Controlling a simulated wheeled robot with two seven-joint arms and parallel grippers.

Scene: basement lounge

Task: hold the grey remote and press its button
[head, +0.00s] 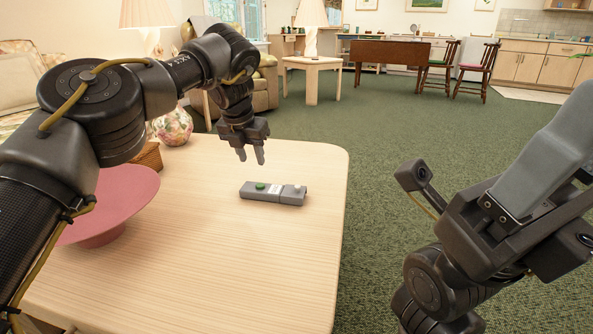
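The grey remote (285,194) lies flat on the light wooden table, near its right edge. Its green button (260,186) faces up at the remote's left end. My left gripper (251,156) hangs above the table just behind and to the left of the remote, fingers pointing down. A small gap shows between its fingertips, and nothing is held between them. My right arm is at the right, off the table over the carpet; its gripper fingers cannot be made out.
The wooden table (230,255) is clear around the remote. A pink bowl (112,205) stands at its left. Green carpet lies beyond the right edge.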

